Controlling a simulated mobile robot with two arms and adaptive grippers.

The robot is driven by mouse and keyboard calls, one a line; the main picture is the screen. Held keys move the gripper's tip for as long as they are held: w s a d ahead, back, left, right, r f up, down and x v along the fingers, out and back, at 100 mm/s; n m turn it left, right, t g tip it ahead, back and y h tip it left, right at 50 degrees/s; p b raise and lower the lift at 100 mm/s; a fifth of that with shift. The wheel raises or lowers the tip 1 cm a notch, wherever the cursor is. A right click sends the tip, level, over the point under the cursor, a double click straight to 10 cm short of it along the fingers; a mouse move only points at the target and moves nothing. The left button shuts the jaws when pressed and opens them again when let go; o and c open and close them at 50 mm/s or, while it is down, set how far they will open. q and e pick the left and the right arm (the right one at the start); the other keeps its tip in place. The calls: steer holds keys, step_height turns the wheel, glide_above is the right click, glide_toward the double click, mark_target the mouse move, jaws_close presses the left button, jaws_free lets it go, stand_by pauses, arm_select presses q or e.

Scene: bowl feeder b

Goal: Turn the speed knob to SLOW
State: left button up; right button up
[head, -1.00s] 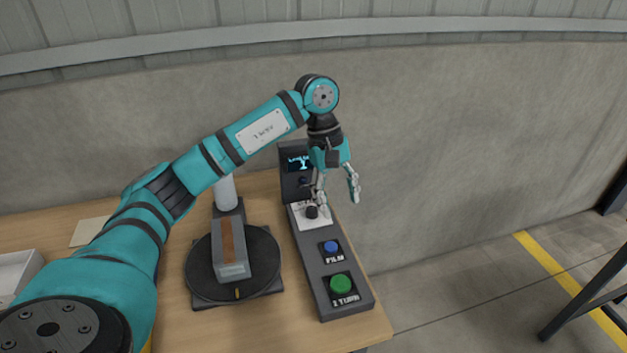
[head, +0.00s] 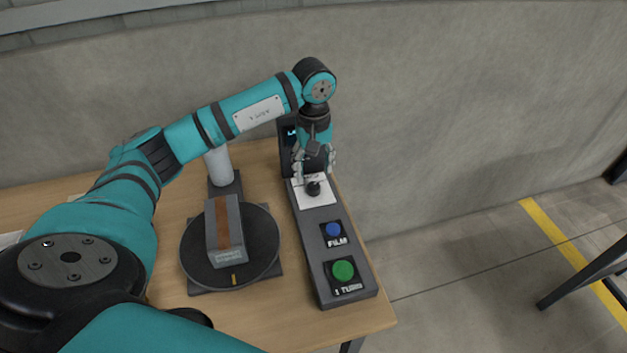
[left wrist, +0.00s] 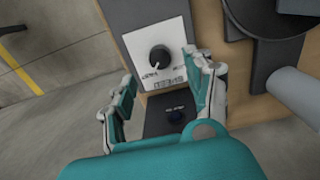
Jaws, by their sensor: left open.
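The black speed knob (head: 313,188) sits on a white label plate (head: 325,198) on the grey control panel. In the left wrist view the knob (left wrist: 160,58) shows whole, with printed lettering on the plate around it, too small to read surely. My left gripper (head: 315,172) is open just above and behind the knob. In the left wrist view its fingers (left wrist: 160,90) are spread to either side, with nothing between them, apart from the knob. My right gripper is not in view.
The panel also carries a blue FILM button (head: 333,230), a green turn button (head: 343,271) and a partly hidden screen (head: 288,138). A black turntable (head: 262,243) with a grey box (head: 226,232) stands left of it on the wooden table (head: 285,315). Floor lies to the right.

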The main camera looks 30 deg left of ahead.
mark_target(314, 186)
arm_select(q)
step_height(314, 186, down, 4)
steer(key=shift+f, duration=0.25)
steer(key=shift+f+p, duration=0.3)
steer(key=shift+f, duration=0.4)
steer(key=shift+c, duration=0.4)
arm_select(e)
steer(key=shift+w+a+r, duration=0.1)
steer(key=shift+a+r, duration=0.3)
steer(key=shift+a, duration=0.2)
arm_select(q)
jaws_close()
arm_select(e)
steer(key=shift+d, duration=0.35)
